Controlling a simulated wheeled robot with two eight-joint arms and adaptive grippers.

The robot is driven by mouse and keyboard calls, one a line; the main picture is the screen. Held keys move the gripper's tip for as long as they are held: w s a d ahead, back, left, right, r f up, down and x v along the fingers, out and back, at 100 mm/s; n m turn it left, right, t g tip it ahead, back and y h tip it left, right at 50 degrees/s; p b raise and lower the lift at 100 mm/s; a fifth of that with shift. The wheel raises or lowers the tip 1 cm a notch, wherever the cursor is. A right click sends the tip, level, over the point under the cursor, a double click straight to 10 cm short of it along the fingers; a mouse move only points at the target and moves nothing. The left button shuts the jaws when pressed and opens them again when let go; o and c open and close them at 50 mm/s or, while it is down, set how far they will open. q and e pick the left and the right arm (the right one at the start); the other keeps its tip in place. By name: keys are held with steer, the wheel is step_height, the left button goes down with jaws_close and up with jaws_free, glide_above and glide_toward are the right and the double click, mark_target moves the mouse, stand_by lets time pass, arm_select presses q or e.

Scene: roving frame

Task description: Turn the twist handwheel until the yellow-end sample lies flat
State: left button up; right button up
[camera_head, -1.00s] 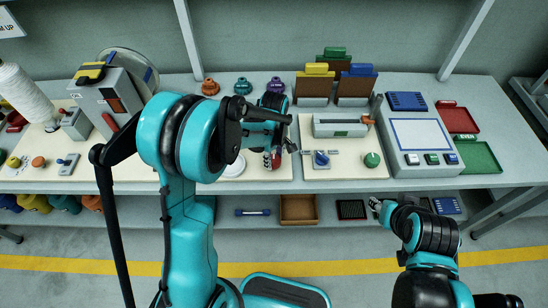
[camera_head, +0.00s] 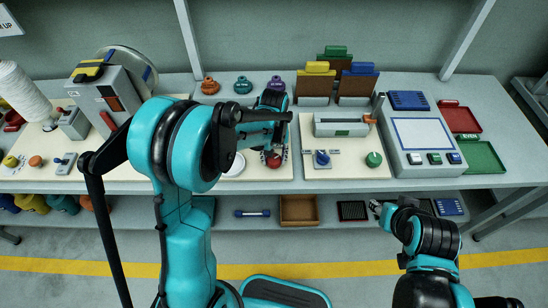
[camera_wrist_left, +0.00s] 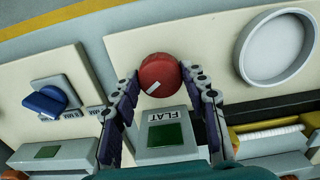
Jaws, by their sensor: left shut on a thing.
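The red round handwheel (camera_wrist_left: 160,71) with a white mark on its front rim shows in the left wrist view, between the two fingers of my left gripper (camera_wrist_left: 163,88). The gripper is shut on it. In the head view the red handwheel (camera_head: 272,160) shows partly between the fingers of my left gripper (camera_head: 273,157). A panel labelled FLAT with a green window (camera_wrist_left: 166,143) sits beside the handwheel. A pale roll with a yellow strip (camera_wrist_left: 265,127) lies at right; whether it is the yellow-end sample I cannot tell. My right gripper (camera_head: 378,208) is low by the shelf, its jaws unclear.
A white round dish (camera_wrist_left: 277,47) is beside the handwheel. A blue knob (camera_head: 322,158) and a green knob (camera_head: 373,159) stand on the board to the right. The grey box with a white screen (camera_head: 421,135) is farther right. A shelf with trays (camera_head: 298,210) runs below the bench.

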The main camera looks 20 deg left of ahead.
mark_target(274, 159)
arm_select(q)
steer(key=m, duration=0.6)
steer(key=shift+m+b, duration=0.3)
stand_by(0.5)
steer(key=o, duration=1.2)
steer(key=shift+c, duration=0.2)
step_height(274, 159, up, 12)
